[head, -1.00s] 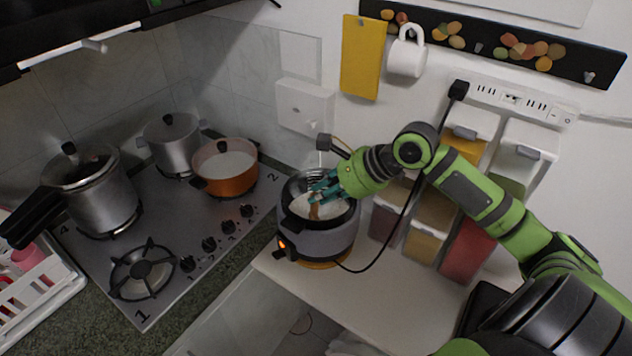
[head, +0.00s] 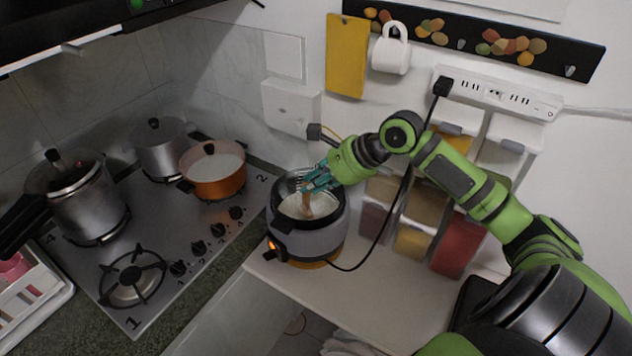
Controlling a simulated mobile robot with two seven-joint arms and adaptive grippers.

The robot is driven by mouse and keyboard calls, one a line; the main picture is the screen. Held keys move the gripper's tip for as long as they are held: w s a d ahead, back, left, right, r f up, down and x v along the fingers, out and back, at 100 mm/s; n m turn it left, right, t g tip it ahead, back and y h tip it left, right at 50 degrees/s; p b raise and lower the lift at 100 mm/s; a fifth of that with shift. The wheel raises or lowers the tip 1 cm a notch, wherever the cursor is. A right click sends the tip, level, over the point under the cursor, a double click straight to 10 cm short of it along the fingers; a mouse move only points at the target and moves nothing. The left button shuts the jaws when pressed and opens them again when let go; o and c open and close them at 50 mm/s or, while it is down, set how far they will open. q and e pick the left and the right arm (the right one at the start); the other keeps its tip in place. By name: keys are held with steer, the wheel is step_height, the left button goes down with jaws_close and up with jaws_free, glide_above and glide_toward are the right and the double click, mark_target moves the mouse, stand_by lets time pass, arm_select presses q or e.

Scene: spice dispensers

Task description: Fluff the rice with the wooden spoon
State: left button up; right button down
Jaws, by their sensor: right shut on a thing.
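The rice cooker (head: 312,238) stands open on the white counter, its orange light lit. White rice (head: 294,207) shows inside its dark rim. My right gripper (head: 312,184) is over the cooker's opening, its teal fingers shut on the wooden spoon (head: 307,204). The spoon points down, and its lower end reaches the rice; I cannot tell how deep it sits. The upper part of the spoon is hidden by the fingers. My left gripper is not in view.
Left of the cooker is the stove (head: 160,235) with an orange pot (head: 214,177), a steel pot (head: 160,150) and a pressure cooker (head: 85,200). Spice dispensers (head: 455,240) stand at the right. A black cable (head: 385,235) loops beside the cooker. The front counter (head: 330,300) is clear.

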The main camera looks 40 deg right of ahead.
steer(key=s+a+r, duration=0.1)
steer(key=s+r, duration=0.1)
steer(key=r, duration=0.4)
steer(key=s+a+r, duration=0.2)
steer(key=s+r, duration=0.1)
steer(key=r, duration=0.3)
stand_by(0.4)
stand_by(0.3)
steer(key=shift+r, duration=2.5)
